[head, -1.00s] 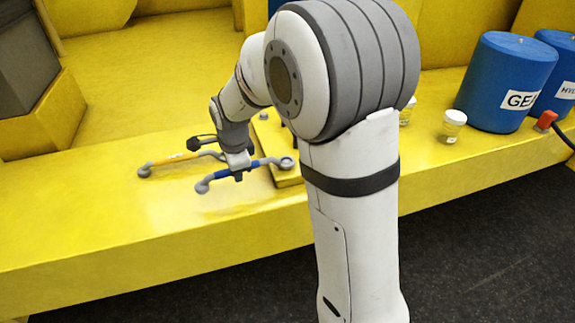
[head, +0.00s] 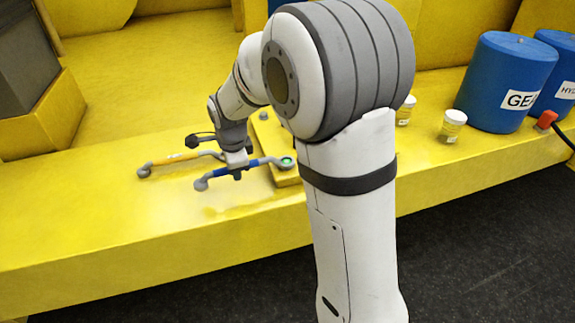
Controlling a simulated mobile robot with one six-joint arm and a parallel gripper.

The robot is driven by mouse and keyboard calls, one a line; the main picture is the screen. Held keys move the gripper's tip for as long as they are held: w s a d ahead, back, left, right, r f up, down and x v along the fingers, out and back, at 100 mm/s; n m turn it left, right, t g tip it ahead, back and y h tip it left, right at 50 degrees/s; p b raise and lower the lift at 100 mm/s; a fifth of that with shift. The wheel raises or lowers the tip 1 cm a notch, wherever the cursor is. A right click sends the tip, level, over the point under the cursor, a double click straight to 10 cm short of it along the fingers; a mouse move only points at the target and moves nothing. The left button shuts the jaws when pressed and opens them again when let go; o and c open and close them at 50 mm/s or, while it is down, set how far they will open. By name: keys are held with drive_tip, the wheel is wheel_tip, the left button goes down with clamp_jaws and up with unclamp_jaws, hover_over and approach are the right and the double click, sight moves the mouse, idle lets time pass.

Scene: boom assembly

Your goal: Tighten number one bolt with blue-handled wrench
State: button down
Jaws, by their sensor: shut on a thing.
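My gripper (head: 237,170) is shut on the blue-handled wrench (head: 258,162) at its handle. The wrench is held roughly level, with one grey end (head: 201,184) free at the left. Its right end is at a bolt (head: 287,161) near the front of the raised yellow plate (head: 287,177). A green spot shows at that bolt, inside the wrench end. Another bolt (head: 263,116) stands on the plate farther back. No bolt number is readable. My arm hides part of the plate.
A yellow-handled wrench (head: 170,160) lies behind and left of the blue one on the yellow ledge (head: 90,220). Two small jars (head: 452,125) and two blue drums (head: 507,80) stand at the right. The left front of the ledge is clear.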

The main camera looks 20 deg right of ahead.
drive_tip(key=shift+s+n, duration=0.4)
drive_tip(key=shift+s, duration=0.05)
drive_tip(key=shift+r, duration=0.1)
drive_tip(key=shift+w+p+v, duration=0.2)
drive_tip(key=shift+p+v, duration=0.45)
drive_tip(key=shift+v, duration=0.35)
drive_tip(key=shift+w+p+v, duration=0.25)
drive_tip(key=shift+p+v, duration=0.35)
drive_tip(key=shift+v, duration=0.4)
drive_tip(key=shift+r, duration=0.15)
